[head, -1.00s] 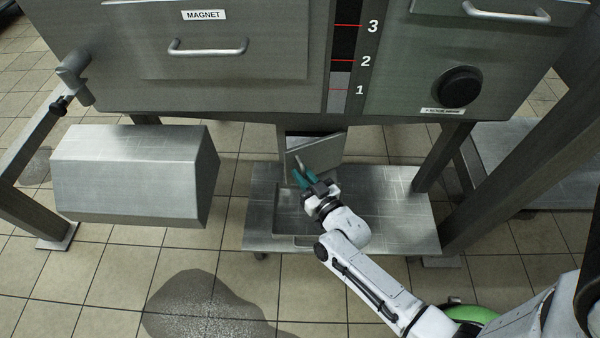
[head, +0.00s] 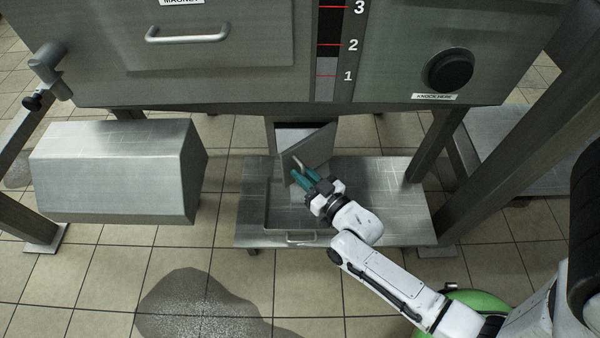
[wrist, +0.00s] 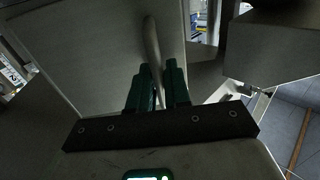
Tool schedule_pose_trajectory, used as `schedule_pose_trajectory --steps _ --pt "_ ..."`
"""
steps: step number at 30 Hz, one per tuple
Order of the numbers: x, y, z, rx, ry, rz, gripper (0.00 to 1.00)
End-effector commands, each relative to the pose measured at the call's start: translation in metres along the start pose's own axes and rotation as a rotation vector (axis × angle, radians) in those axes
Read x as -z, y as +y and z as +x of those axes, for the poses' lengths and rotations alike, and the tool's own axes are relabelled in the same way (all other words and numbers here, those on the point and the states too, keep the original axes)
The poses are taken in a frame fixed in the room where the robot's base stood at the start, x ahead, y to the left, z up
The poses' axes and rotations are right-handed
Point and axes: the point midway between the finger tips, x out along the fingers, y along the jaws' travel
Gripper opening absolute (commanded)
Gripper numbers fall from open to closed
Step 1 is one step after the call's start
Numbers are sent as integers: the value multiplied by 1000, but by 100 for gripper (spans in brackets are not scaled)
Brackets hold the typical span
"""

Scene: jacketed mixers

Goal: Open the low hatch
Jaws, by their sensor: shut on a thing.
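The low hatch is a small grey door (head: 317,146) under the mixer body, above the low metal shelf. It stands swung partly open, with a pale gap behind it in the head view. It also shows large in the wrist view (wrist: 95,50). Its thin bar handle (wrist: 152,45) runs down between my fingers. My gripper (head: 301,177) has teal fingers shut on this handle, in front of the door. The teal fingers also show in the wrist view (wrist: 158,88). The lower end of the handle is hidden between the fingers.
The low shelf (head: 405,205) with a shallow tray (head: 268,212) lies below the hatch. A grey boxy housing (head: 110,185) is at left. The mixer's leg (head: 500,125) stands at right. A dark wet patch (head: 195,305) marks the tiled floor in front.

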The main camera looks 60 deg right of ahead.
Motion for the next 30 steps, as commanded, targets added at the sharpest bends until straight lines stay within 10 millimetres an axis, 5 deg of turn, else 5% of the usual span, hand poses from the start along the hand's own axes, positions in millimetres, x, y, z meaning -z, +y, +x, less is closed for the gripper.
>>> schedule_pose_trajectory --steps 30 --pt "-2 18 -44 168 -3 -4 0"
